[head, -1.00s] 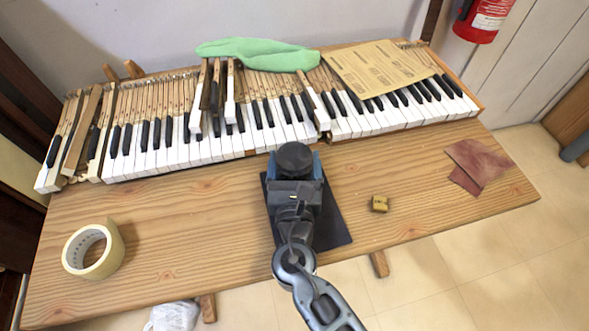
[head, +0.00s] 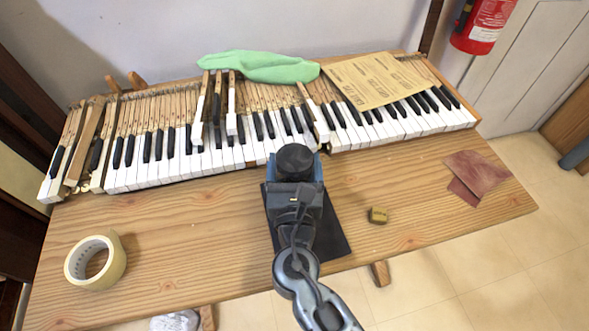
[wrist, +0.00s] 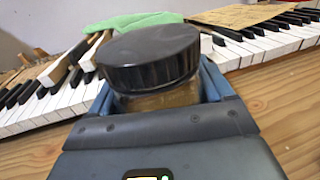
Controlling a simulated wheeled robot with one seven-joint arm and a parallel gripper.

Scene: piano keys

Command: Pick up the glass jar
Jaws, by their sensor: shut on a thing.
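The glass jar (head: 295,162) has a round black lid. In the head view only the lid shows, above my gripper (head: 295,172). In the wrist view the jar (wrist: 150,55) shows its wide black lid and a strip of brownish glass below it. My gripper (wrist: 165,95) is shut on the jar, with a blue finger on either side just under the lid. The jar's lower part is hidden behind the gripper. I cannot tell how far the jar is above the table.
A wooden table (head: 180,240) bears a piano keyboard (head: 200,160) behind the jar, with a green cloth (head: 258,67) and a cardboard sheet (head: 375,82) on it. A dark mat (head: 333,240) lies under my gripper. A tape roll (head: 112,262), small brass block (head: 378,215) and reddish sandpaper (head: 478,172) lie apart.

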